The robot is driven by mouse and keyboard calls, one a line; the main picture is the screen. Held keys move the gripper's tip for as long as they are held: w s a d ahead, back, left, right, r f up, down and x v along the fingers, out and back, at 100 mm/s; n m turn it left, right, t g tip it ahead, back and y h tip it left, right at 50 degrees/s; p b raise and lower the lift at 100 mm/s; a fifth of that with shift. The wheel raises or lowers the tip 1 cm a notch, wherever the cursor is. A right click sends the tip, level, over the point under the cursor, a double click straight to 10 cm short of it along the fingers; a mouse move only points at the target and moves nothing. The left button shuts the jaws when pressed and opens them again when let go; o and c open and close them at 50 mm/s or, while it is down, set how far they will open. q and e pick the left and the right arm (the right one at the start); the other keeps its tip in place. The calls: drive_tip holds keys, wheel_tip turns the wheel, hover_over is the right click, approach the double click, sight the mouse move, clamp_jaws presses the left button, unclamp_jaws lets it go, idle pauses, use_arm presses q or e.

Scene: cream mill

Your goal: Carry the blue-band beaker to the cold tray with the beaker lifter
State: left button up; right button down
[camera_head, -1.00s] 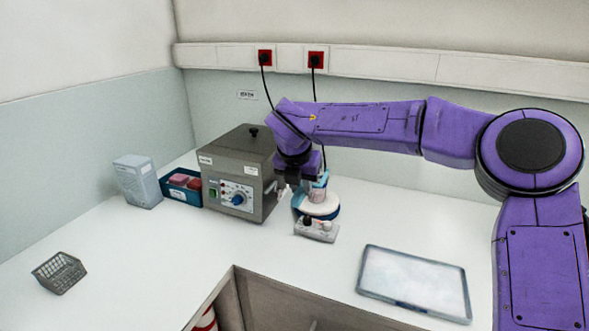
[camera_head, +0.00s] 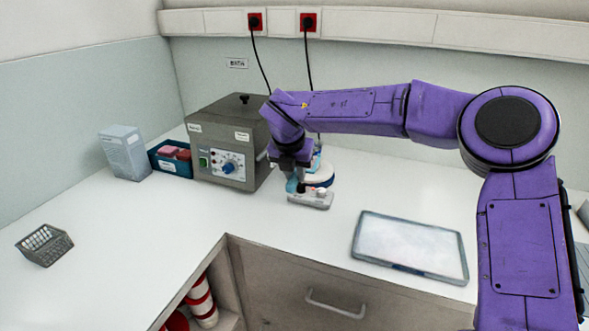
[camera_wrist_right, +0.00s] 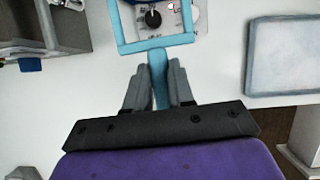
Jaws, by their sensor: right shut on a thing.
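My right gripper (camera_head: 291,172) is shut on the light blue handle of the beaker lifter (camera_head: 292,184). In the right wrist view the handle stands between the fingers (camera_wrist_right: 158,85), and the lifter's square frame (camera_wrist_right: 152,44) extends ahead of them. My left gripper is out of view.
A grey bath box (camera_head: 215,130) stands close left of my gripper, with a blue bin (camera_head: 170,170) and a pale box (camera_head: 124,153) beyond. A wire basket (camera_head: 44,246) sits far left. Black cables hang behind. The counter between hotplate and tray is clear.

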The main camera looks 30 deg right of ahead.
drive_tip(key=shift+w+f+b, duration=0.1)
drive_tip(key=shift+f+b, duration=0.35)
drive_tip(key=shift+f, duration=0.4)
drive_tip(key=shift+w+d+r+p, duration=0.2)
drive_tip(key=shift+d+p, duration=0.05)
drive_tip(key=shift+p, duration=0.2)
drive_tip(key=shift+w+d+p, duration=2.5)
drive_tip(key=shift+w+d, duration=0.45)
drive_tip(key=shift+w+d+f, duration=0.1)
drive_tip(key=shift+w+d, duration=0.3)
drive_tip(key=shift+s, duration=0.1)
drive_tip(key=shift+r+p, duration=0.55)
drive_tip(key=shift+r, duration=0.4)
